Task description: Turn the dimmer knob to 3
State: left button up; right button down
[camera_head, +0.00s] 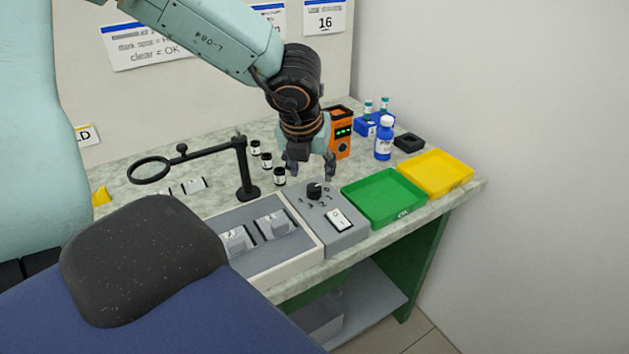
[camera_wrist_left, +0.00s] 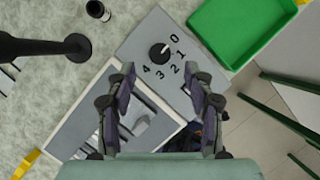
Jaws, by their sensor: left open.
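The dimmer knob (camera_head: 315,190) is a small black dial on a grey control box (camera_head: 352,238) on the bench. In the left wrist view the knob (camera_wrist_left: 160,53) has the digits 0 to 4 printed around its right and lower sides. Its pale pointer mark appears turned toward the upper right, near the 0. My left gripper (camera_head: 312,170) hangs just above the knob, fingers apart and empty. In the left wrist view the fingers of the gripper (camera_wrist_left: 158,76) lie below the knob, apart from it. My right gripper is not in view.
A white rocker switch (camera_head: 340,219) sits beside the knob. A green tray (camera_head: 384,211) and a yellow tray (camera_head: 437,184) stand to the right. A black magnifier stand (camera_head: 246,175), several small bottles and an orange meter (camera_head: 341,135) stand close around the arm.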

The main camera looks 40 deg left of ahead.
aim_at(314, 187)
pick_arm(q)
jog(key=b+x, duration=0.1)
jog(key=x, duration=0.3)
jog(key=shift+s+a+f, duration=0.1)
jog(key=shift+f, duration=0.15)
jog(key=shift+w+f+b, duration=0.3)
jog(key=shift+f+b, duration=0.1)
jog(key=shift+f, duration=0.3)
jog(key=shift+a, duration=0.1)
jog(key=shift+w, duration=0.1)
jog(key=c, duration=0.4)
grip_shut()
